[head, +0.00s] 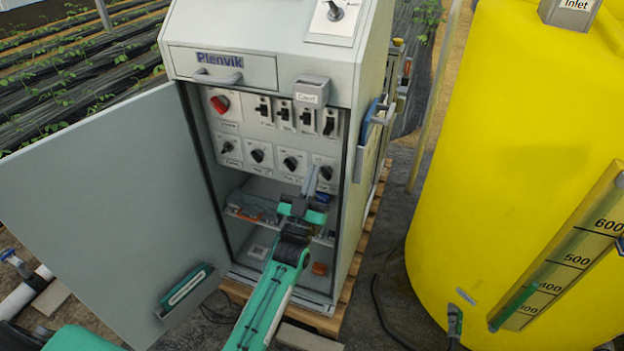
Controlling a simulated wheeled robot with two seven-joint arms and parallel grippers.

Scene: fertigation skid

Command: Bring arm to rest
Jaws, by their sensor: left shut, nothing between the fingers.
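My left gripper (311,180) is in front of the open control cabinet (345,215), at its lower right, just below the row of rotary knobs. Its fingers point up and are shut with nothing between them. The fingertips overlap the area beside the lower right knob (326,173); I cannot tell whether they touch the panel. My green and dark forearm reaches up to it from the bottom of the view and hides part of the cabinet's lower shelf. My right gripper is not in view.
The cabinet door (110,200) stands wide open to the left, with a green item in its pocket (188,288). A red rotary switch (220,104) and several black switches line the panel. A large yellow tank (500,150) stands at right. A wooden pallet (330,323) lies under the cabinet.

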